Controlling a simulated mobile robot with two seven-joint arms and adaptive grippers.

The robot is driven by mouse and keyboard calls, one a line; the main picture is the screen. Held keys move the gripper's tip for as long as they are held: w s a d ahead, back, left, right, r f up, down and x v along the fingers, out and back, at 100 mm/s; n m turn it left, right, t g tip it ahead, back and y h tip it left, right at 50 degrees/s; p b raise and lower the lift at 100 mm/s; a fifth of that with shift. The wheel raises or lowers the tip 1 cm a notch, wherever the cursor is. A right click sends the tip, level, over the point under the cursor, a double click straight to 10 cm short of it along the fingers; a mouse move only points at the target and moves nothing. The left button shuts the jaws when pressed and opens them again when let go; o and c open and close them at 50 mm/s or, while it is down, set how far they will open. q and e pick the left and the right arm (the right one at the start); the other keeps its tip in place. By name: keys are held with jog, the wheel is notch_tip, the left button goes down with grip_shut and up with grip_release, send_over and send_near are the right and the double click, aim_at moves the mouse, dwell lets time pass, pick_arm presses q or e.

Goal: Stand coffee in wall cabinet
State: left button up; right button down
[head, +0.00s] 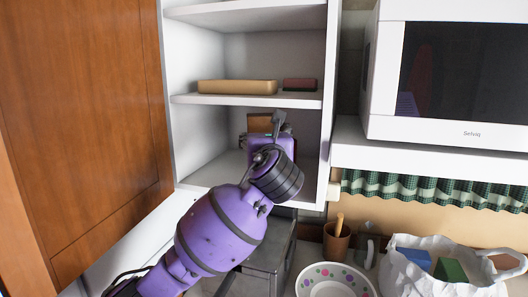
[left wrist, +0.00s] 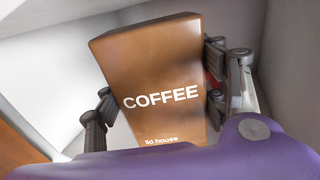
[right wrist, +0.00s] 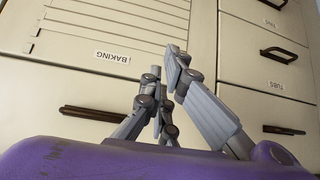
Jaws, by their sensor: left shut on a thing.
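The brown coffee pack (left wrist: 150,70), lettered COFFEE, stands between the fingers of my left gripper (left wrist: 158,100), which is shut on it. It looks slightly tilted in the left wrist view. In the head view only a bit of the coffee (head: 259,122) shows behind my left gripper (head: 269,133), at the lowest compartment of the white wall cabinet (head: 327,120). The pack's base is hidden, so I cannot tell whether it touches the cabinet floor. My right gripper (right wrist: 165,75) is empty and looks shut, in front of drawer fronts.
The shelf above holds a tan box (head: 237,87) and a dark red box (head: 300,85). A wooden door (head: 85,120) is at left, a microwave (head: 450,75) at right. Below are a dotted bowl (head: 333,284), a brown cup (head: 336,245) and a white bag (head: 470,280).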

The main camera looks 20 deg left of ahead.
pick_arm(q)
jog(key=shift+f, duration=1.6)
jog(key=shift+f, duration=0.1)
jog(key=o, duration=1.5)
jog(key=shift+s+f, duration=0.1)
jog(key=shift+s+d, duration=0.2)
jog(key=shift+s, duration=0.1)
jog(key=v, duration=1.1)
jog(key=shift+s, duration=0.2)
